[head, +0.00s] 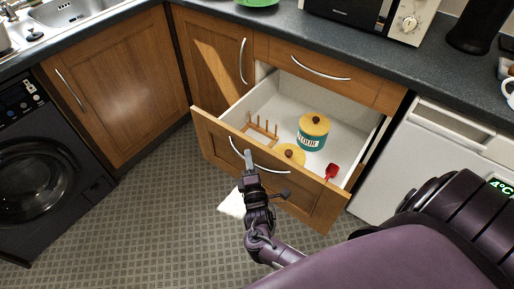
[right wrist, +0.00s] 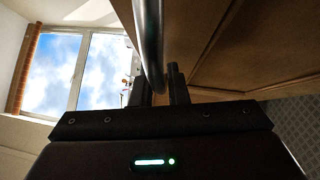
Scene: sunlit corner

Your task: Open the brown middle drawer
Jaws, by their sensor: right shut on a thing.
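The brown middle drawer (head: 290,203) is pulled well out in the head view, below a shut top drawer. Its curved metal handle (head: 268,167) is on the front panel. My right gripper (head: 249,160) is at the left part of this handle and shut on it. In the right wrist view the handle (right wrist: 149,45) runs between the two fingers, with the brown drawer front (right wrist: 220,40) beside it. Inside the drawer are a teal canister with a yellow lid (head: 313,130), another yellow lid (head: 291,153), a wooden rack (head: 262,128) and a red utensil (head: 332,170). My left gripper is not in view.
The shut top drawer (head: 330,75) is under the dark worktop (head: 290,35). A black washing machine (head: 45,155) stands at left and a white appliance (head: 400,160) at right. A white piece (head: 231,205) lies on the patterned floor (head: 150,220), which is otherwise clear.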

